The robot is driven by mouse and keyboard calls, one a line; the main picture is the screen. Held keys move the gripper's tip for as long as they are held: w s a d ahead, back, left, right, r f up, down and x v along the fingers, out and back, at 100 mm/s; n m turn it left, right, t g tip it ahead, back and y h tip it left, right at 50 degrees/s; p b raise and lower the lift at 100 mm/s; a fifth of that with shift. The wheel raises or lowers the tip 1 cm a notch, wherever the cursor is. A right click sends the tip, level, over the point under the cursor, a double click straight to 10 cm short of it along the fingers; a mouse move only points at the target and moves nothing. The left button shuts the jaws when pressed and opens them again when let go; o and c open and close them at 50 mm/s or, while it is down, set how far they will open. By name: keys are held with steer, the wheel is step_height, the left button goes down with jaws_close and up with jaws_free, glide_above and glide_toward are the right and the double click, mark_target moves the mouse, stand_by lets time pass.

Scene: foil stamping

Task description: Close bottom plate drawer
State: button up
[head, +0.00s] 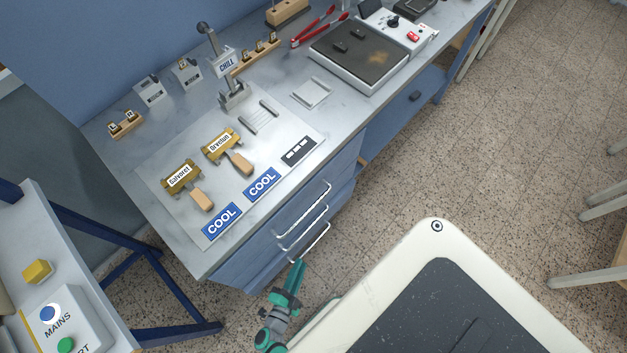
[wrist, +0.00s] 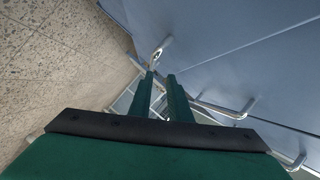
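The blue drawer unit (head: 262,258) stands under the near end of the bench, with pale bar handles stacked on its front. The lowest visible handle (head: 312,243) sits furthest down, just above my gripper (head: 299,266) in the head view. I cannot tell how far the bottom drawer stands out. In the wrist view my green fingers (wrist: 162,77) are apart, with a narrow gap and nothing clearly held between them. A metal handle end (wrist: 160,48) shows just beyond the tips; contact is unclear. Another bar handle (wrist: 225,108) lies to the right of the fingers.
The bench top (head: 330,112) holds stamping tools, COOL plates (head: 222,221) and a hotplate (head: 360,52). A side stand with a MAINS box (head: 65,325) is at lower left. My pale base fills the lower right. Open speckled floor (head: 500,150) lies to the right.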

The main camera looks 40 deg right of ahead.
mark_target(314, 243)
steer(key=shift+m+g, duration=0.3)
steer(key=x, duration=0.8)
steer(key=s+x, duration=0.1)
steer(key=x, duration=0.3)
steer(key=shift+d+f, duration=0.1)
steer(key=shift+f, duration=0.25)
jaws_close()
